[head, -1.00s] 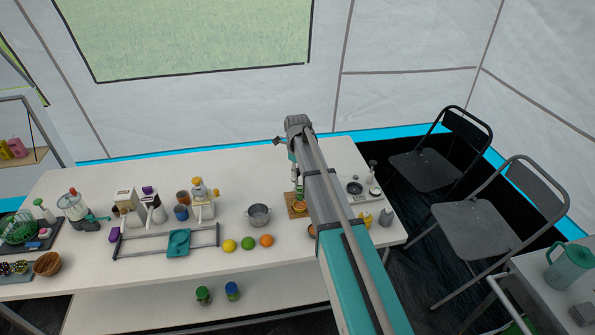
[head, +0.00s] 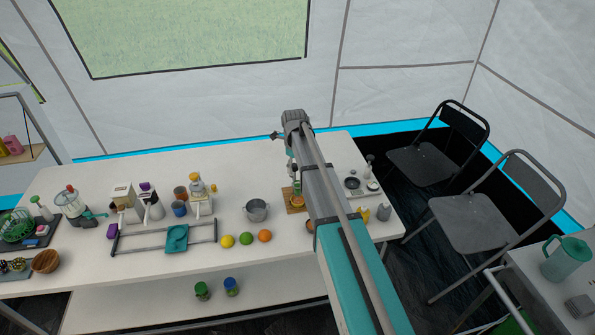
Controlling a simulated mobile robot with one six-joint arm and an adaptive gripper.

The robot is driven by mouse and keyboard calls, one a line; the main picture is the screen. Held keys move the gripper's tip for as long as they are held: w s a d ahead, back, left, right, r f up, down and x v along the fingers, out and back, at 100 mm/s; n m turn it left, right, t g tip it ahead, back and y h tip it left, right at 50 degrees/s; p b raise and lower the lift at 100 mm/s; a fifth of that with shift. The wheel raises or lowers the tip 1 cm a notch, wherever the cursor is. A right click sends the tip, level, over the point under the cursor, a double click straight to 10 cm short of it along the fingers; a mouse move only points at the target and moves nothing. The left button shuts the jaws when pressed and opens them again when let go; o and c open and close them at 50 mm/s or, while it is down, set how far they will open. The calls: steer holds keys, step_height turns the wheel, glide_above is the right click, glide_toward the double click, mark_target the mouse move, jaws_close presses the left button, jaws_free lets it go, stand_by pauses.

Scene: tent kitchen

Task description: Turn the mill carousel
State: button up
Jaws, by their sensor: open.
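I cannot clearly make out a mill carousel in the head view. A small wooden board (head: 288,207) with an orange and green item on it stands right of the metal pot, partly hidden by my arm. My gripper (head: 293,176) points down just above this board, small and partly covered by my forearm; I cannot tell whether it touches the item. A pale tray (head: 362,194) with a black round dish and small upright items stands right of my arm. What lies behind the arm is hidden.
The metal pot (head: 257,211) stands left of the board. A lemon (head: 227,241), a lime (head: 246,238) and an orange (head: 265,236) lie in front. A grey rail frame (head: 140,248) and kitchen devices fill the left. The table's back middle is clear; folding chairs (head: 473,222) stand right.

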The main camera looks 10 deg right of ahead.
steer(key=shift+n, duration=0.4)
